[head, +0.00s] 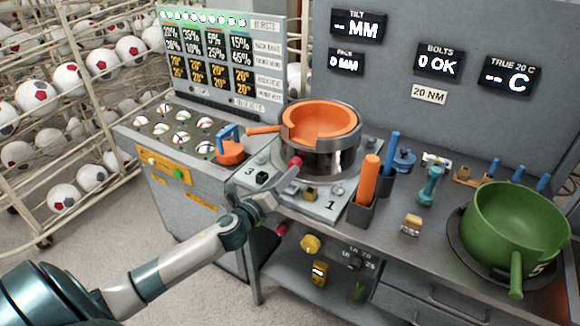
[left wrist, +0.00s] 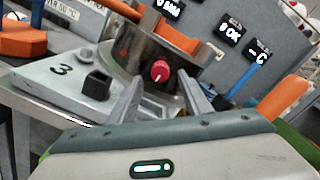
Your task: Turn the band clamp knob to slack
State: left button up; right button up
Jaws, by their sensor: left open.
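The red band clamp knob (head: 295,161) sits on the front of the steel band (head: 335,160) around the orange-lined round mould (head: 322,118). In the left wrist view the knob (left wrist: 160,71) is a round red head with a light mark, facing me. My left gripper (head: 284,178) is just in front of the knob. Its two fingers (left wrist: 159,76) are apart, one on each side of the knob in the wrist picture, with nothing held. I cannot tell whether they touch it. My right gripper is not in view.
The mould stands on a grey plate marked 3 and 1, with a black block (left wrist: 97,85) on it. An orange-handled tool (head: 369,178) stands to the right. A green pot (head: 510,225) is farther right. A yellow knob (head: 310,243) is below the bench edge.

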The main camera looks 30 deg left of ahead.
pick_arm(q)
jog(key=shift+w+p, duration=0.3)
jog(key=shift+w, duration=1.65)
jog(key=c, duration=1.1)
